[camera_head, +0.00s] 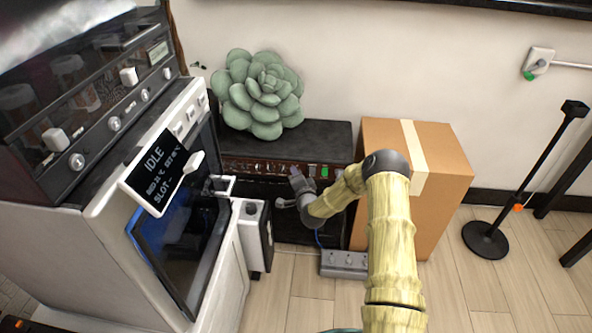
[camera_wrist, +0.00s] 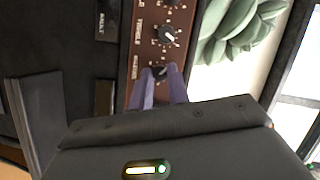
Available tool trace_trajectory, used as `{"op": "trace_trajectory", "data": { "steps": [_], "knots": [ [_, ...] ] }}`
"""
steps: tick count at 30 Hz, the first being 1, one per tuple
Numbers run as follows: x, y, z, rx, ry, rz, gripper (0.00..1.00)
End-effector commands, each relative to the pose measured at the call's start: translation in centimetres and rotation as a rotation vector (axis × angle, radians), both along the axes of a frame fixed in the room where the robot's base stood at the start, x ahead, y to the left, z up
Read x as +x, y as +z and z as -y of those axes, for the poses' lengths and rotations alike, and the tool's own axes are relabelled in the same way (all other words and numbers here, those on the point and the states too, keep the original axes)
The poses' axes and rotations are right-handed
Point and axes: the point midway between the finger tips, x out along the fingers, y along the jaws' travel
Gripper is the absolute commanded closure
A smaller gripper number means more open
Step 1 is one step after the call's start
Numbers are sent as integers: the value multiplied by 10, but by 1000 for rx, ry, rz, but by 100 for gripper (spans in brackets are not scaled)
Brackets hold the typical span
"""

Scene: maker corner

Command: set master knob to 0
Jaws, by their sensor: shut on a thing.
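A black amplifier (camera_head: 325,138) stands against the wall, with a brown control panel (camera_head: 262,165) across its upper front. My gripper (camera_head: 295,173) reaches that panel from the front. In the wrist view its two purple fingers (camera_wrist: 159,82) are shut on a dark knob (camera_wrist: 160,71), one finger on each side. The label beside this knob is too small to read surely, and the fingers partly hide its pointer and scale. Another knob with a white pointer (camera_wrist: 167,35) sits beside it on the panel, free of the fingers.
A green succulent (camera_head: 262,95) sits on top of the amplifier. A cardboard box (camera_head: 440,175) stands close on the right, and a grey pedal unit (camera_head: 343,263) lies on the floor in front. A large machine (camera_head: 100,240) fills the left.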

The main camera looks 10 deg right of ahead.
Motion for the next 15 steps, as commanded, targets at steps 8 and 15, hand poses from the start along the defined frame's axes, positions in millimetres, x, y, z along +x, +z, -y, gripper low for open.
{"op": "trace_trajectory", "data": {
  "steps": [8,15],
  "knots": [
    [-1,5,-3,-253,5,-86,100],
    [0,6,-5,-468,6,-156,100]
  ]
}}
